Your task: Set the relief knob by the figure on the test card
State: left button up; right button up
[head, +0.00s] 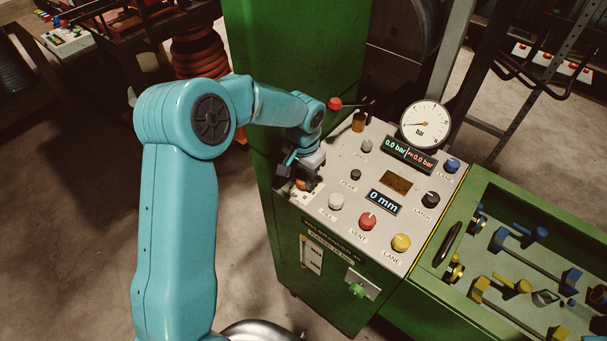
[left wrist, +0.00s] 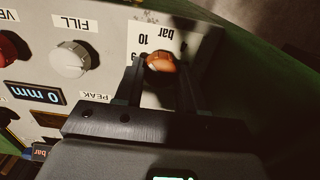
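My right gripper is out of view.
The control panel (head: 405,190) carries a dial gauge (head: 425,124), a bar readout (head: 409,155), a "0 mm" display (head: 384,201), and FILL (head: 336,201), VENT (head: 367,221) and yellow (head: 401,242) knobs near the gripper. A green tray (head: 490,270) of fittings stands right.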

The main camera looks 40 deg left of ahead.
pick_arm(q)
jog(key=n+b, duration=0.2)
jog(key=n, duration=0.1)
jog(key=shift+f+b, duration=0.1)
jog(key=shift+b, duration=0.3)
jog(key=n+b, duration=0.2)
jog(key=n, duration=0.2)
jog(key=shift+n+b, duration=0.3)
jog(key=shift+b, duration=0.1)
jog(key=n+b, duration=0.2)
jog(key=n, duration=0.4)
jog(key=n+b, duration=0.1)
jog(key=n, duration=0.3)
jog(key=shift+r+b, duration=0.25)
jog(key=shift+b, duration=0.05)
jog(key=shift+n, duration=0.3)
jog(key=o, duration=0.9)
jog(key=shift+o, duration=0.8)
